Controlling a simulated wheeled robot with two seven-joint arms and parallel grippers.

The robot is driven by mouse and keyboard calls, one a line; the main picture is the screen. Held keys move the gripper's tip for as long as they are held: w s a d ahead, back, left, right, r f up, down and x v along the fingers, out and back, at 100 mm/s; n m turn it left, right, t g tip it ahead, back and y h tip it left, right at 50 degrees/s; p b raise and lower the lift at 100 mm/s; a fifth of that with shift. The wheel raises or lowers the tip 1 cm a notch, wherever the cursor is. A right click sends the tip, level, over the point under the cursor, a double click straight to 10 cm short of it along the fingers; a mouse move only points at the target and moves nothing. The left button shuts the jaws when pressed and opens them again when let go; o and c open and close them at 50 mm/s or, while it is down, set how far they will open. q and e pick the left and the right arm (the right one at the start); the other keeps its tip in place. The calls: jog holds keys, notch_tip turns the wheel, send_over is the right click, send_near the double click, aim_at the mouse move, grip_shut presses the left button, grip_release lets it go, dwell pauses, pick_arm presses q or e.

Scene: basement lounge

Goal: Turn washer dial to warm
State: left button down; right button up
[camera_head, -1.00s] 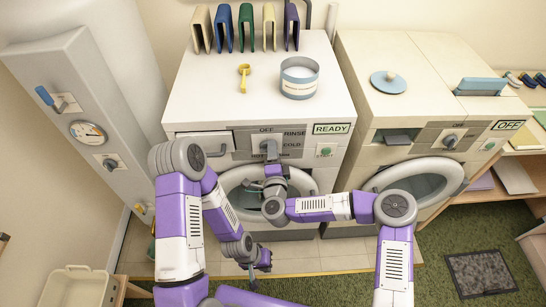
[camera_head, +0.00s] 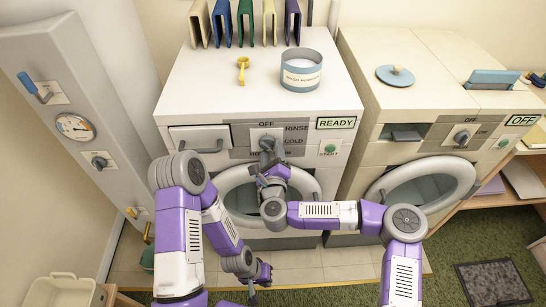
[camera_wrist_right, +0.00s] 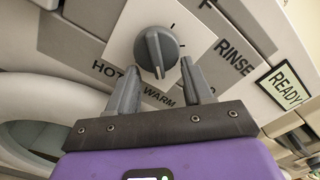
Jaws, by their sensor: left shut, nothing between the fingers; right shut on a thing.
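The washer dial (camera_head: 267,142) is a grey knob on the left machine's front panel, also seen in the right wrist view (camera_wrist_right: 155,52). Its ridge runs roughly up and down there, with its lower end towards the WARM label (camera_wrist_right: 158,97). HOT is to the left and RINSE to the right; the label between WARM and RINSE is mostly hidden by a finger. My right gripper (camera_wrist_right: 162,68) is shut on the dial, one finger at each side of its lower part. My left gripper (camera_head: 264,272) is shut and empty, low in front of the washer.
A START button (camera_head: 331,147) and READY sign (camera_head: 336,123) are right of the dial. The washer door (camera_head: 300,185) is below it. A powder tub (camera_head: 301,72) and yellow scoop (camera_head: 243,68) stand on top. A second machine (camera_head: 420,130) stands close at the right.

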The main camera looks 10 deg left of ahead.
jog(key=shift+a+f+m+b, duration=0.1)
jog(key=shift+m+b, duration=0.3)
jog(key=shift+m, duration=0.3)
jog(key=shift+a+f+m+b, duration=0.1)
jog(key=shift+m+b, duration=0.25)
jog(key=shift+m, duration=0.35)
jog(key=shift+r, duration=0.1)
jog(key=o, duration=1)
jog(key=shift+o, duration=0.2)
jog(key=shift+s, duration=0.1)
jog(key=v, duration=0.7)
jog(key=shift+s+p, duration=0.25)
jog(key=shift+p, duration=0.15)
